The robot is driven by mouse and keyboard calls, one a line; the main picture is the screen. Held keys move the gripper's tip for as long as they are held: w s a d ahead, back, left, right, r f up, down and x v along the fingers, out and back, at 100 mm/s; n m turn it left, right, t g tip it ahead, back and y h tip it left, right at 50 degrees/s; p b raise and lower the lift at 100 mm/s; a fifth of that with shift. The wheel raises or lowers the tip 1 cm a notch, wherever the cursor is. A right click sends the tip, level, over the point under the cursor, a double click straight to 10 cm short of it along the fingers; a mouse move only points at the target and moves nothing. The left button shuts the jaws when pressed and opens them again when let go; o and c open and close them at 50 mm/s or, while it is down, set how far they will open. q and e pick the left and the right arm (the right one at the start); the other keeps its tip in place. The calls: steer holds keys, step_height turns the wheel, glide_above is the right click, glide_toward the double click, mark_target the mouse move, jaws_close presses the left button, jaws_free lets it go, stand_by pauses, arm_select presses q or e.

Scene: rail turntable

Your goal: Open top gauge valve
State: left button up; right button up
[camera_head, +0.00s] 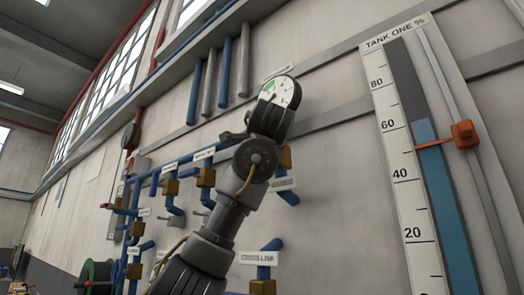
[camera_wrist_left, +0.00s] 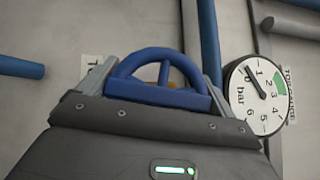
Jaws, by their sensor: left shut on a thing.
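In the left wrist view, my left gripper (camera_wrist_left: 155,82) is shut on a blue valve handle (camera_wrist_left: 158,92), a half-ring with a straight bar, between its two grey fingers. A round pressure gauge (camera_wrist_left: 258,98) marked in bar is just right of the gripper. Its needle points up and left, short of the 1. The gauge (camera_head: 283,92) also shows in the head view, partly covered by my left arm. There the arm hides the blue handle and the gripper's fingertips. My right gripper is in neither view.
Blue and grey pipes (camera_head: 225,70) run up the wall above. Labelled blue pipework with brass-coloured valve bodies (camera_head: 205,178) lies behind and left of my arm. A tank level board (camera_head: 412,170) with an orange pointer (camera_head: 463,134) is at the right. A hose reel (camera_head: 97,272) stands low at the left.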

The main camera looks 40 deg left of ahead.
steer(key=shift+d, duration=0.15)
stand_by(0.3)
arm_select(q)
steer(key=o, duration=0.7)
steer(key=b+v, duration=0.4)
steer(key=v, duration=0.6)
steer(key=shift+s+d, duration=0.25)
steer(key=shift+d, duration=0.05)
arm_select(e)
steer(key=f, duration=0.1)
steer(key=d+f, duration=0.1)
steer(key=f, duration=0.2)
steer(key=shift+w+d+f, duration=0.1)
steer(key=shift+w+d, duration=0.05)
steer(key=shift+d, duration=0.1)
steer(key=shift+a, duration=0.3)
